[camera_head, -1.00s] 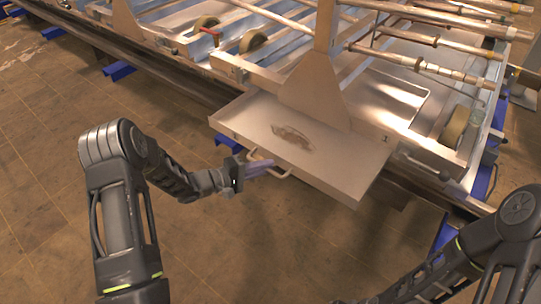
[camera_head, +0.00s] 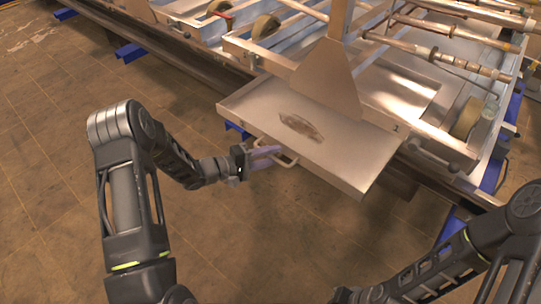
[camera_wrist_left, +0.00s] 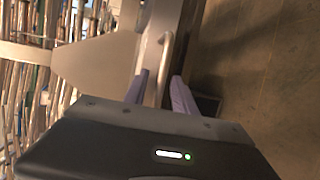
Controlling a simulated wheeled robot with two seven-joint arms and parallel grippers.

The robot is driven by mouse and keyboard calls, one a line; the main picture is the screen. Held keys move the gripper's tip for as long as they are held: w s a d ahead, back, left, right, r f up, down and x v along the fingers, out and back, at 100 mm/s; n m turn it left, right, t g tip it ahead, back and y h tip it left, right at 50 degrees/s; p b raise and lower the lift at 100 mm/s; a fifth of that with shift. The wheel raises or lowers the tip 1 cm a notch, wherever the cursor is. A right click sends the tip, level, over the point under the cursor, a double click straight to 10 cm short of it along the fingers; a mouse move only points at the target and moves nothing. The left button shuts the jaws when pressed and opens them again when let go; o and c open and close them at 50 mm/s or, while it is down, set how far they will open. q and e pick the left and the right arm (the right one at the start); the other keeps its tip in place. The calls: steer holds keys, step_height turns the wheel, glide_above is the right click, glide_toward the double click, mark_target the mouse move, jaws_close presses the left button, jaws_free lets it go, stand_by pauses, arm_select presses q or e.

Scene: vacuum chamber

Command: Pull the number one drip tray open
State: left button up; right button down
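The drip tray (camera_head: 355,160), a shallow pale metal tray with a dark stain, sticks out from under the metal frame. My left gripper (camera_head: 266,156) is at the left part of the handle. In the left wrist view its two purple fingers (camera_wrist_left: 160,92) stand apart, with the handle between them and gaps visible. My right arm shows at the lower right of the head view; its gripper is not visible.
The metal frame (camera_head: 325,75) with rollers and pipes stands behind and above the tray. A small lever (camera_head: 432,158) projects to the right of the tray. The brown tiled floor (camera_head: 50,180) in front and to the left is clear.

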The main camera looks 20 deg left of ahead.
arm_select(q)
steer(key=shift+a, duration=0.1)
steer(key=p+v, duration=0.1)
steer(key=v, duration=0.6)
steer(key=shift+s+a, duration=0.2)
steer(key=shift+s, duration=0.1)
steer(key=shift+r, duration=0.15)
